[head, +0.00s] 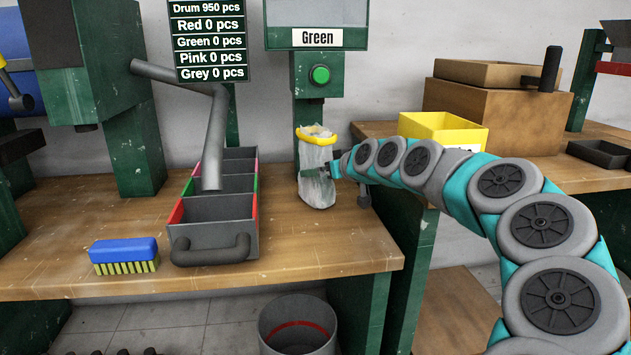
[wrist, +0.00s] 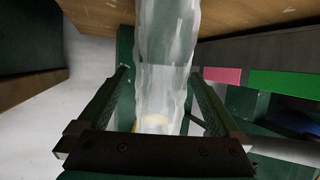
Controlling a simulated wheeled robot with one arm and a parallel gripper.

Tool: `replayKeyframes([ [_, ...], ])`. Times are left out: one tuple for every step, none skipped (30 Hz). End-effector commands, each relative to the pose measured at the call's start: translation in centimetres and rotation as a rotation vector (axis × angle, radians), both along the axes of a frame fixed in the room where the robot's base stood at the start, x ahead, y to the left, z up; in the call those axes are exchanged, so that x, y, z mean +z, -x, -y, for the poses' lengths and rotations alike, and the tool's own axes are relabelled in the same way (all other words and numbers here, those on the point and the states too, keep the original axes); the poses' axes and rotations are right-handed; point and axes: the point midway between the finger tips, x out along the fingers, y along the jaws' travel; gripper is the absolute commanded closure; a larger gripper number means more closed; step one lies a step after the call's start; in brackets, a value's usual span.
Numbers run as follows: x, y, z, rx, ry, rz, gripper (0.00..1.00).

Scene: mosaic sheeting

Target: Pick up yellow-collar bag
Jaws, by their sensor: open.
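The yellow-collar bag (head: 317,185) is a clear, whitish bag with a yellow ring at its top. It is upright in front of the green post under the "Green" sign; I cannot tell whether it hangs or stands. My gripper (head: 322,171) reaches it from the right at about mid-height. In the wrist view the bag (wrist: 167,45) runs between the two spread fingers of my gripper (wrist: 160,78), with a finger on each side. The jaws are open. Part of the yellow collar shows low, behind the gripper's palm.
A grey divided bin (head: 213,238) with a black handle stands left of the bag, under a metal chute. A blue brush (head: 123,254) lies at the front left. A yellow box (head: 446,131) stands on the right bench. A grey bucket (head: 275,340) is on the floor.

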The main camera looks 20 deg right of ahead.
Motion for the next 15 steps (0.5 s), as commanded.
replayKeyframes([
  [-0.4, -0.8, -0.2, 0.002, -0.001, -0.002, 0.0],
  [-0.5, -1.2, -0.3, 0.003, -0.001, -0.002, 0.0],
  [-0.7, -1.7, -0.3, 0.003, -0.001, -0.002, 0.0],
  [-0.9, -2.1, -0.4, 0.004, -0.001, -0.002, 0.0],
  [-1.0, -2.4, -0.5, 0.004, 0.0, -0.001, 0.0],
  [-1.1, -2.7, -0.5, 0.003, 0.0, -0.001, 0.0],
  [-1.2, -2.9, -0.5, 0.003, 0.0, -0.001, 0.0],
  [-1.3, -3.1, -0.5, 0.004, 0.001, -0.001, 0.0],
  [-1.3, -3.2, -0.5, 0.003, 0.001, -0.001, 0.0],
  [-1.3, -3.3, -0.5, 0.003, 0.001, -0.001, 0.0],
  [-1.3, -3.3, -0.5, 0.003, 0.001, -0.001, 0.0],
  [-1.3, -3.3, -0.4, 0.002, 0.0, -0.001, 0.0],
  [-1.3, -3.3, -0.4, 0.002, 0.0, -0.001, 0.0],
  [-1.3, -3.3, -0.4, 0.002, 0.0, -0.001, 0.0],
  [-1.3, -3.3, -0.4, 0.002, 0.0, -0.001, 0.0],
])
